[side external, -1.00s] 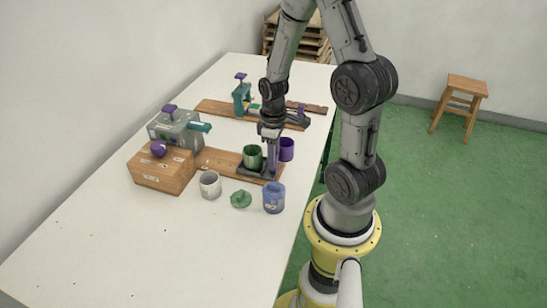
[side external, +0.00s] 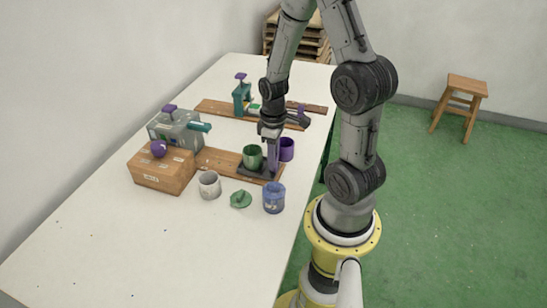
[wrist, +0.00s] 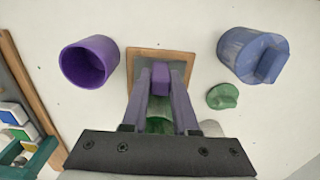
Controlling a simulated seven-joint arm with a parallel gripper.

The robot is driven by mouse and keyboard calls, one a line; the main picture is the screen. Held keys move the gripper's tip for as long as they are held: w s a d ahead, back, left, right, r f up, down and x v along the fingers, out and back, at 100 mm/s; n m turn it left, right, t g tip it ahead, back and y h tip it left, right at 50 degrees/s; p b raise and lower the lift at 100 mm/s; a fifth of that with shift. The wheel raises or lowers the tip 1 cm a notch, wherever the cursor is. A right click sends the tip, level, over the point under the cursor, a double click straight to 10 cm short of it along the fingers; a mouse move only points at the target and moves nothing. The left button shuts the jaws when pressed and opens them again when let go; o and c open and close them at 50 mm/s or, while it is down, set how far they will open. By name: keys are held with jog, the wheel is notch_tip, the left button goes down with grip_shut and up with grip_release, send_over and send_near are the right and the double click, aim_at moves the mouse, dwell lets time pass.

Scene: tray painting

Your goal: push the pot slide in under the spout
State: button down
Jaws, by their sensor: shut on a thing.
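The green pot (side external: 253,157) stands upright on the dark pot slide (side external: 249,171), near the right end of a wooden board (side external: 218,159). The grey machine (side external: 175,131) with the teal spout (side external: 201,127) stands at the board's left end; the pot is well to the right of the spout. My gripper (side external: 271,172) is low at the slide's right end. In the wrist view its fingers are shut on the slide's purple handle (wrist: 160,73). The pot (wrist: 158,125) shows there only partly, hidden behind the fingers and wrist.
A purple cup (side external: 287,148) stands close behind my gripper. A blue lidded jar (side external: 273,198), a green lid (side external: 241,199) and a white cup (side external: 209,185) stand in front of the board. A wooden box (side external: 162,171) with a purple knob is at left. The front table is clear.

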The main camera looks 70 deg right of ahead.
jog(key=w, duration=1.4)
jog(key=shift+w+r, duration=0.1)
jog(key=shift+w, duration=0.25)
jog(key=c, duration=0.9)
grip_release()
jog(key=shift+o, duration=1.1)
jog(key=shift+s, duration=0.1)
notch_tip(320, 180, up, 14)
jog(key=shift+a, duration=0.1)
